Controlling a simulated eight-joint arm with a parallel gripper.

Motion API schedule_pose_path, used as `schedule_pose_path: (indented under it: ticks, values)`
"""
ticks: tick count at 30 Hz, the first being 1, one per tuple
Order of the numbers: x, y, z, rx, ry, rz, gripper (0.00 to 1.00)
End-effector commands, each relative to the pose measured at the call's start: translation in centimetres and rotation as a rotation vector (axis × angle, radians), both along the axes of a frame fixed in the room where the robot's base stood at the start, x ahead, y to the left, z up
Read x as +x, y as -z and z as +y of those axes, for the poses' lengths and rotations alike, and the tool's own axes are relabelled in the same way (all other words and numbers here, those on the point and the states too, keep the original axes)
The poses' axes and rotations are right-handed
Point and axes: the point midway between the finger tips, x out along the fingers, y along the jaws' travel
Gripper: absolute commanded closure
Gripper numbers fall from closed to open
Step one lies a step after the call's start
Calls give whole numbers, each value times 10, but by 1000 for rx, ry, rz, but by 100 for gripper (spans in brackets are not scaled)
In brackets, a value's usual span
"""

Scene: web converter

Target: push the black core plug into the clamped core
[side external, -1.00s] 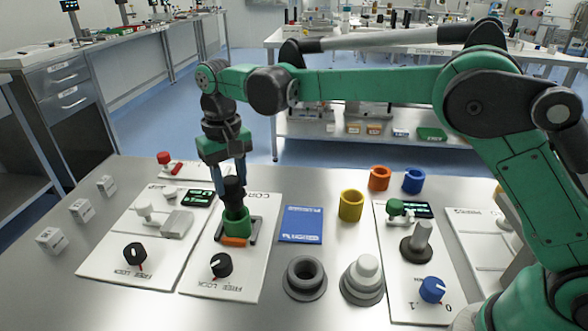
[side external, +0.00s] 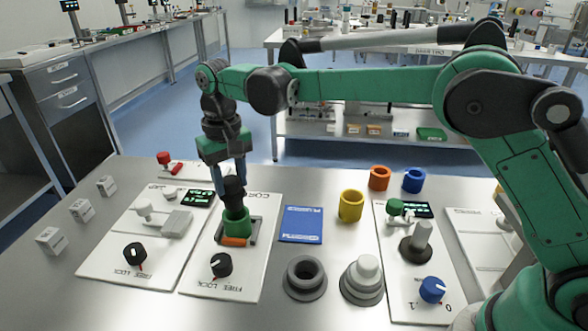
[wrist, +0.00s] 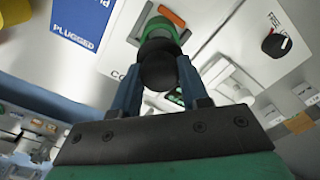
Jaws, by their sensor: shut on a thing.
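The black core plug (side external: 233,190) stands upright at the top of the green core (side external: 237,222). The core sits in the clamp with an orange piece (side external: 235,242) in front of it, on the white core panel (side external: 262,207). My gripper (side external: 230,184) points down and is shut on the plug's upper part. In the wrist view the plug (wrist: 160,72) lies between my two blue fingers, with the green core (wrist: 158,30) beyond it. The plug's lower end is hidden in or behind the core's rim, so its depth cannot be told.
A blue card (side external: 301,224) lies right of the panel. Yellow (side external: 351,205), orange (side external: 379,178) and blue (side external: 413,180) rings stand further right. A black knob (side external: 221,265) is in front of the clamp. A grey socket (side external: 305,278) and a white stepped part (side external: 363,280) stand near the front.

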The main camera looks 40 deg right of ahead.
Motion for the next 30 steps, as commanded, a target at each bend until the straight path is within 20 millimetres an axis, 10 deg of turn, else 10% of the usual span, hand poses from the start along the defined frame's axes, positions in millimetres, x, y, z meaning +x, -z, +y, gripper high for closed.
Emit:
schedule_pose_path:
  ticks: [30]
  values:
    - [0, 20, 0, 0, 0, 0, 100]
